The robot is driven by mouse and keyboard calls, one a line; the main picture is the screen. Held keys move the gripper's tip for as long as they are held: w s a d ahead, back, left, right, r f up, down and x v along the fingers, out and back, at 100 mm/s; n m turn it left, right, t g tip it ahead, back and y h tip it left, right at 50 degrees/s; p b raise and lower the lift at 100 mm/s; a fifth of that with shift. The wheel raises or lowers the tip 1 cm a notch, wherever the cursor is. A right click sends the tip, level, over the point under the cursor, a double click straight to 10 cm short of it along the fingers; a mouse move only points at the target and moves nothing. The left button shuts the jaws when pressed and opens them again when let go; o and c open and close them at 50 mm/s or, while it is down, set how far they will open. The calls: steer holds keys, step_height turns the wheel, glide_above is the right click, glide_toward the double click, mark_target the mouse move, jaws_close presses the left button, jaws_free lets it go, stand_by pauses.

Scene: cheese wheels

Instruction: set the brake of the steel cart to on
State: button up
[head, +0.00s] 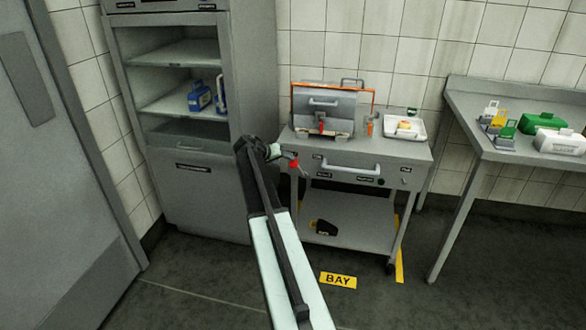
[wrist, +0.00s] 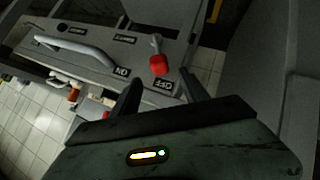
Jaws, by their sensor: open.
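The steel cart (head: 405,153) stands against the tiled wall, with a handle along its front panel. Its brake lever, a grey arm with a red knob (wrist: 159,65), is on the panel at the cart's left end. In the wrist view the knob points to the OFF label (wrist: 163,85), and the ON label (wrist: 122,72) lies to its left. The red knob (head: 294,164) also shows in the head view, just right of my gripper (head: 277,152). My gripper is open and empty, its two fingers (wrist: 160,78) either side of the knob's line, with no clear contact.
A grey toolbox (head: 322,103) and a white tray (head: 416,132) stand on the cart top. A tall cabinet (head: 205,195) is left of the cart.

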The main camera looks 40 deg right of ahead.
mark_target(291, 162)
steer(key=b+x, duration=0.4)
steer(key=x, duration=0.3)
steer(key=shift+d+f+b, duration=0.2)
steer(key=shift+f+b, duration=0.1)
steer(key=shift+r, duration=0.1)
steer(key=shift+c, duration=0.3)
jaws_close()
steer(key=shift+w+a, duration=0.15)
stand_by(0.4)
steer(key=shift+w, duration=0.1)
steer(key=shift+a, duration=0.1)
